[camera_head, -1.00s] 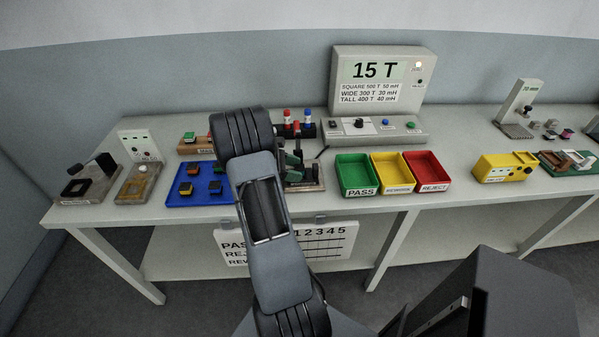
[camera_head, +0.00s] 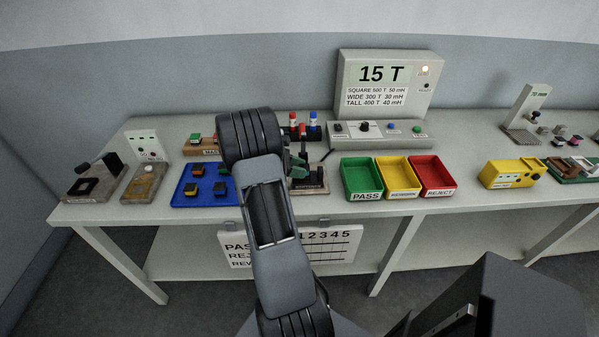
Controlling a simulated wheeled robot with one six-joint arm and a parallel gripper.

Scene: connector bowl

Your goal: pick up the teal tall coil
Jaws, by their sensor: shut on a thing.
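A blue tray (camera_head: 180,202) lies left of my arm and holds several small dark blocks, some with orange or yellow parts. I cannot tell a teal tall coil among them. My arm stands across the middle of the view, and its elbow covers the table just right of the tray. My gripper is hidden behind the arm, so its fingers and anything between them do not show. A green and dark device (camera_head: 301,172) on a base shows partly, just right of the arm.
Green (camera_head: 362,195), yellow (camera_head: 403,193) and red (camera_head: 438,191) bins stand right of the arm. A grey tester (camera_head: 385,133) reading "15 T" is behind them. A yellow meter (camera_head: 513,175) is farther right. Fixtures (camera_head: 92,180) stand at the left end.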

